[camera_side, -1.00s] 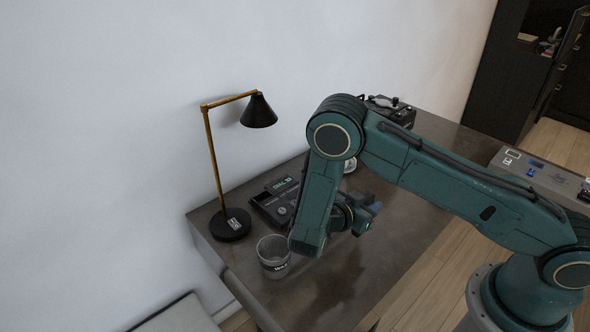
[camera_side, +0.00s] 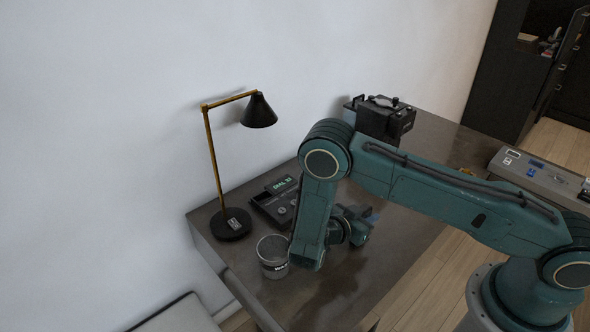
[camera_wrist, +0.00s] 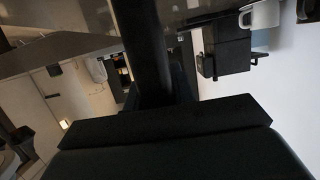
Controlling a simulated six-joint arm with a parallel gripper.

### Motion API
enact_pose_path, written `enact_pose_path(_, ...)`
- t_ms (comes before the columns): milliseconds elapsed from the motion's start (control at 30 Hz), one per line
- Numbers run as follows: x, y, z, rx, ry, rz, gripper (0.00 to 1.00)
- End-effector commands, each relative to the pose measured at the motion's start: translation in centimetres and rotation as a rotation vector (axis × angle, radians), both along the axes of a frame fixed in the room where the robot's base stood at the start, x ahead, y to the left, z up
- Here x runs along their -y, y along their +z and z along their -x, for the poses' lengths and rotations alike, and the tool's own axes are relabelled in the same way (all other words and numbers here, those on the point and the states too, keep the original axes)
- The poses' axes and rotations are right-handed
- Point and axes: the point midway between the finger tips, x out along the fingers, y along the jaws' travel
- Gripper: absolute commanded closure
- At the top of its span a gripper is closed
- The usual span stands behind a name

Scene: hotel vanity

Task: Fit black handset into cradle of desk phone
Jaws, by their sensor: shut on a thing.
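The desk phone (camera_side: 272,207) lies on the desk behind my forearm in the side view, with its small lit display tilted up at the back. My forearm hides its right part. My gripper (camera_side: 362,224) is low over the desk, to the right of the phone and apart from its visible part. In the wrist view, a long black bar, which looks like the handset (camera_wrist: 144,42), runs up from between the dark jaws, and my gripper (camera_wrist: 160,98) is shut on it. The handset cannot be made out in the side view. The cradle is not clearly seen.
A lamp (camera_side: 232,224) stands left of the phone, and a tumbler (camera_side: 273,258) stands in front of it, close to my forearm. A black machine (camera_side: 386,118) is at the back. A grey panel with buttons (camera_side: 540,176) is at the right. The front desk is clear.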

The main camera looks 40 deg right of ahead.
Motion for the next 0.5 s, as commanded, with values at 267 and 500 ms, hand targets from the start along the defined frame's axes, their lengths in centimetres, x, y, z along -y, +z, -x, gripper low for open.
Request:
enact_pose_path(267,0.0,-0.3,0.0,-0.001,0.0,0.0,0.69)
enact_pose_path(500,0.0,-0.27,0.0,-0.001,0.0,0.0,0.53)
